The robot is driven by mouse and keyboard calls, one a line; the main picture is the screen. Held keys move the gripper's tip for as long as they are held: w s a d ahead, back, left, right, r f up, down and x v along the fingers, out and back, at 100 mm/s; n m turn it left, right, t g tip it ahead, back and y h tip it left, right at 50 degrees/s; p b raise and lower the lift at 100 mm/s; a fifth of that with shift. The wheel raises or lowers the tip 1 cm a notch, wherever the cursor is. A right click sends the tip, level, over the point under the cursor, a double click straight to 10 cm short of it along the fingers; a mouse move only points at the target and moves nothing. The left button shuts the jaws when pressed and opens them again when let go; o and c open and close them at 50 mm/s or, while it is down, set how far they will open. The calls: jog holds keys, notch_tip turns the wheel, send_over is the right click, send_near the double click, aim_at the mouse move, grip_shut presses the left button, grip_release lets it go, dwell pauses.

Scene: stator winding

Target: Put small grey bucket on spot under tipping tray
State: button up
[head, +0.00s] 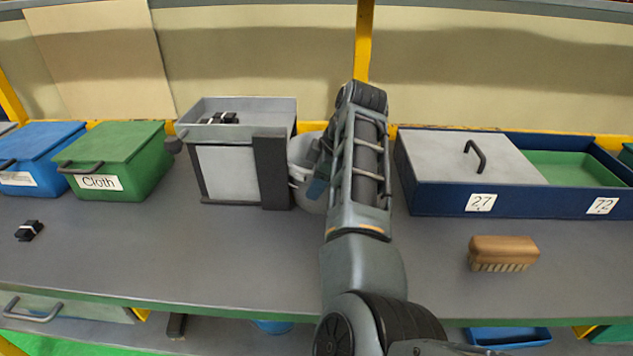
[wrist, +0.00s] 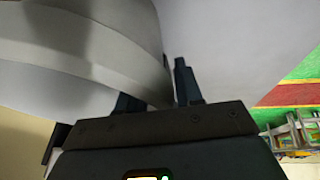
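The small grey bucket (head: 303,178) stands on the bench just right of the tipping tray's stand, partly hidden behind my arm. It fills the upper left of the wrist view (wrist: 75,55). The grey tipping tray (head: 272,106) sits on top of a stand with a pale front panel (head: 227,172) and holds small black parts. The spot under the tray is hidden by that panel. My gripper (head: 318,186) is beside the bucket. In the wrist view its fingers (wrist: 158,92) are apart, the left one partly covered by the bucket's edge and the right one clear of it.
A green box marked Cloth (head: 115,160) and a blue box (head: 38,155) stand at the left, with a small black part (head: 29,231) in front. A dark blue crate (head: 440,195) and a brown brush (head: 503,252) are at the right. The bench front is mostly clear.

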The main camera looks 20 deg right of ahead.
jog(key=p+v, duration=0.3)
jog(key=v, duration=0.9)
jog(key=shift+r, duration=0.15)
